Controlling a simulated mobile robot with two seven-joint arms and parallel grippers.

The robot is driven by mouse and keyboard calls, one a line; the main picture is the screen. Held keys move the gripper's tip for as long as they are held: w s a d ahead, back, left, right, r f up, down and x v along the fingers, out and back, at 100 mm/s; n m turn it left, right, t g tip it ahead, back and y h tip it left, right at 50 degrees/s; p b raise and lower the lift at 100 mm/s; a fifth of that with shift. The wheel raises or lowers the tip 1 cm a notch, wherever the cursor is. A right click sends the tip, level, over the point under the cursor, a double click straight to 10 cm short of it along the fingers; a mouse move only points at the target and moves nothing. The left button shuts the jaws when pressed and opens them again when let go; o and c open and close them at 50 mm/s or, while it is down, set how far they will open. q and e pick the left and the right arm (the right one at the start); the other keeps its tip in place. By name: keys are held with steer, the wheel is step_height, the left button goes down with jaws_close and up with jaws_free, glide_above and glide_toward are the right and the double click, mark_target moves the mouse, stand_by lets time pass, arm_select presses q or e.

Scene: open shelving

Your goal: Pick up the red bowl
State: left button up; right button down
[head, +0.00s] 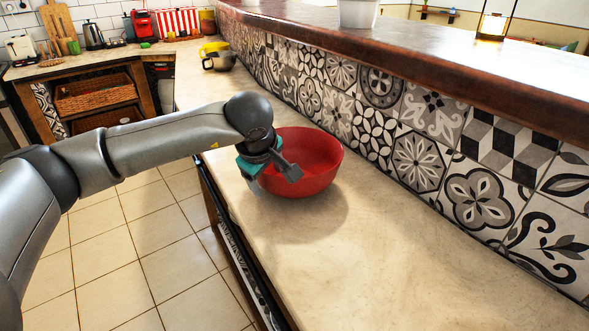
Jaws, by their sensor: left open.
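The red bowl (318,160) stands upright on the pale countertop (330,250), close to the patterned tile wall. My left gripper (272,181) is at the bowl's left side, pointing down, with its fingers apart. One dark finger lies over the bowl's near left rim and the teal part is outside the bowl. I cannot tell whether the fingers touch it. The gripper hides part of the bowl's left side. My right gripper does not show.
A raised wooden ledge (430,62) runs above the tile wall (415,160) on the right. A yellow and black pot (217,60) stands farther back on the counter. The counter in front of the bowl is clear. Floor tiles (130,250) lie beyond its left edge.

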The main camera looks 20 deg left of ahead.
arm_select(q)
steer(key=shift+x, duration=1.1)
jaws_close()
steer(key=shift+r, duration=0.1)
